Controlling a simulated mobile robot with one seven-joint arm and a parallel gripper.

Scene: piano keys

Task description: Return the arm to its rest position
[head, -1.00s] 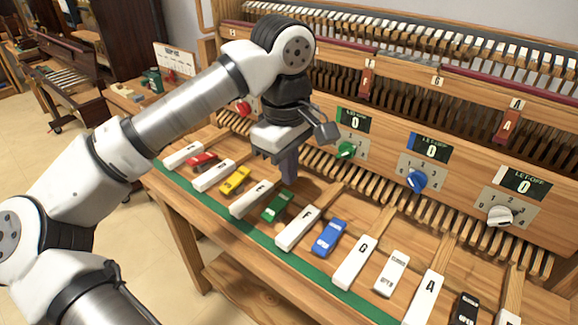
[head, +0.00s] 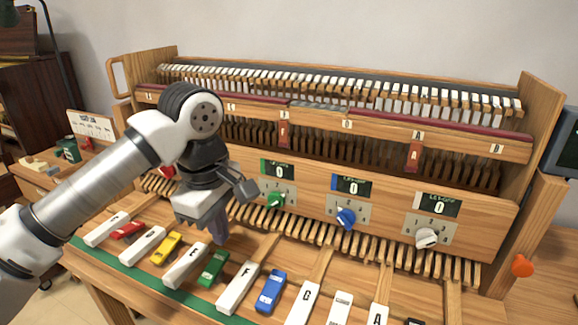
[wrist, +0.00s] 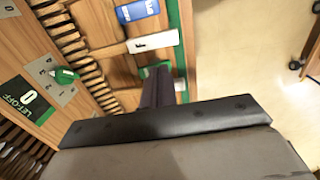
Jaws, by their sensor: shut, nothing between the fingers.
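My gripper (head: 217,232) is shut and empty. In the head view it points down above the key bench, over the back of the green block (head: 213,268) and near the E key (head: 187,266). In the wrist view the closed fingers (wrist: 157,88) cover much of the green block; the F key (wrist: 153,43) and the blue block (wrist: 137,10) lie beyond them. I cannot tell how far the fingertips are above the bench.
The wooden piano action (head: 330,150) stands behind the keys, with green (head: 276,200), blue (head: 346,218) and white (head: 426,238) knobs under displays reading 0. More keys and coloured blocks line the bench. An orange knob (head: 522,265) is at right. Open floor shows in the wrist view (wrist: 245,50).

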